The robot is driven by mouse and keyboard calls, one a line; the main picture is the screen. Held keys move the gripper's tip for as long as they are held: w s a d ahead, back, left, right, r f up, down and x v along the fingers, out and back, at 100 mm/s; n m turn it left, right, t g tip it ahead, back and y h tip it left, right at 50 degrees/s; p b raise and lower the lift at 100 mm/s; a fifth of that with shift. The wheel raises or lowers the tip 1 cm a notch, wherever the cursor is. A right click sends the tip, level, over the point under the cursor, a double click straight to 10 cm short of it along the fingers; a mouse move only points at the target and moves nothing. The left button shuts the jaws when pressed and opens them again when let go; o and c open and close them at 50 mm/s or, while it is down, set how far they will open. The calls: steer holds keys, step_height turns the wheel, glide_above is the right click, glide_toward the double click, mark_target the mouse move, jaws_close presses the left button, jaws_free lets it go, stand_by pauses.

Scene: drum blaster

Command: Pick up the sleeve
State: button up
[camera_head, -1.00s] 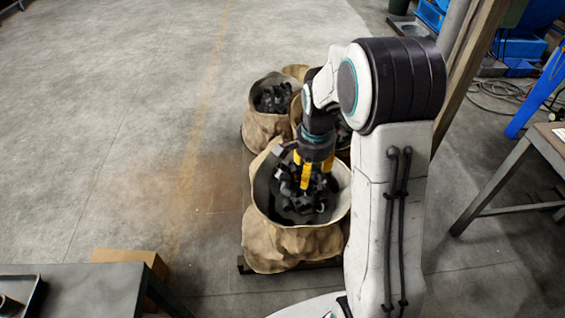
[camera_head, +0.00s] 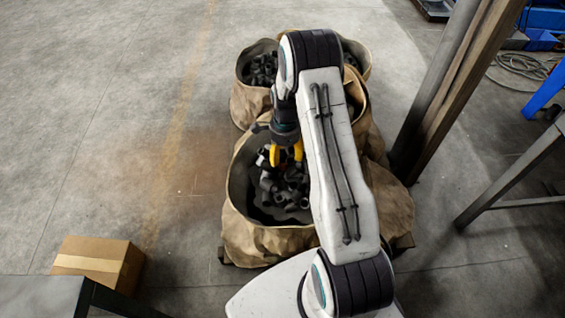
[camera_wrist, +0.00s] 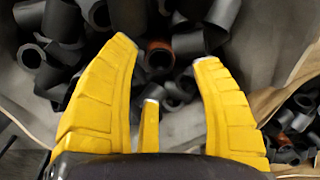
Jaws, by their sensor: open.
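Several dark grey and black tube-shaped sleeves (camera_head: 290,190) lie in a loose heap in the front canvas sack (camera_head: 238,185). The heap also shows in the wrist view (camera_wrist: 60,60), where one sleeve (camera_wrist: 158,58) has an orange-brown inside. I cannot tell which single sleeve is meant. My gripper (camera_head: 286,157) has yellow fingers and points down over the heap, inside the sack's mouth. In the wrist view my gripper (camera_wrist: 163,52) has its fingers spread, with sleeves beyond and between the tips. Nothing is visibly held. My arm hides the right part of the sack.
More open sacks stand behind, one (camera_head: 243,100) holding dark parts. A cardboard box (camera_head: 98,262) lies on the floor at lower left, by a dark table (camera_head: 40,297). A brown post (camera_head: 440,110) stands at the right.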

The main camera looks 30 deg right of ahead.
mark_target(283, 160)
steer(key=shift+w+a+f+b, duration=0.15)
steer(key=shift+f+b, duration=0.15)
steer(key=shift+f, duration=0.95)
steer(key=shift+a+f+b, duration=0.1)
steer(key=shift+f+b, duration=0.2)
steer(key=shift+f, duration=0.95)
steer(key=shift+o, duration=0.2)
jaws_close()
